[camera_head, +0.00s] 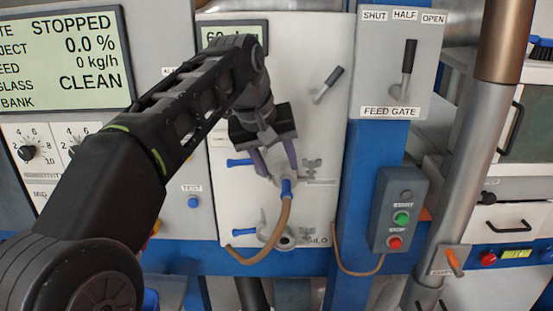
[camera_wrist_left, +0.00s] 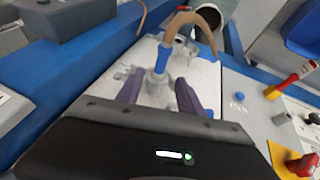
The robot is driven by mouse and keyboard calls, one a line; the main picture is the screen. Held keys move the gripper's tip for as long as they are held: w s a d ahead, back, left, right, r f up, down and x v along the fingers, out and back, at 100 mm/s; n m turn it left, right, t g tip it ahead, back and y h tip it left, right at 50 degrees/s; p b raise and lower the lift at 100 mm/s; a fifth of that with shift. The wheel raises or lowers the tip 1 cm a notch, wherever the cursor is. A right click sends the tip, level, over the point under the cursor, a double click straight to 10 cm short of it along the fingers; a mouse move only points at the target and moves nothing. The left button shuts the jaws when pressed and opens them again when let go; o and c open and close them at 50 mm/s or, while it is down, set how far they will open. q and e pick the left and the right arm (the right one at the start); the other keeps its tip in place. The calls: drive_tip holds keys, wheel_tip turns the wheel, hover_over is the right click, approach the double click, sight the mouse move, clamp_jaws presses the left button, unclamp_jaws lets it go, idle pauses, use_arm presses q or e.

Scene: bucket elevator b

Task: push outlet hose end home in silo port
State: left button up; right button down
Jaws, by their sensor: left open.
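My left gripper (camera_head: 274,170) is open in front of the white panel. Its two purple fingers stand on either side of a grey fitting; I cannot tell whether they touch it. The fitting shows between the fingers in the left wrist view (camera_wrist_left: 157,92). A blue hose end (camera_head: 287,188) sits at the fitting's lower side, and in the left wrist view (camera_wrist_left: 162,59) it lies just beyond the fingertips. The brown hose (camera_head: 277,228) hangs from it and curls to the lower left. The lower port (camera_head: 286,241), beside a partly hidden label ending "LO", is partly behind the hose. My right gripper is not seen.
A blue handle (camera_head: 239,162) sticks out left of the upper fitting, and another (camera_head: 241,232) is lower down. The blue post (camera_head: 370,170) and START/STOP box (camera_head: 399,210) stand to the right. A lever (camera_head: 327,85) is above right.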

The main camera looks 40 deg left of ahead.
sight(286, 183)
use_arm(q)
drive_tip(key=shift+p+x, duration=0.35)
drive_tip(key=shift+x, duration=3.2)
drive_tip(key=shift+s, duration=0.1)
drive_tip(key=shift+c, duration=0.5)
clamp_jaws()
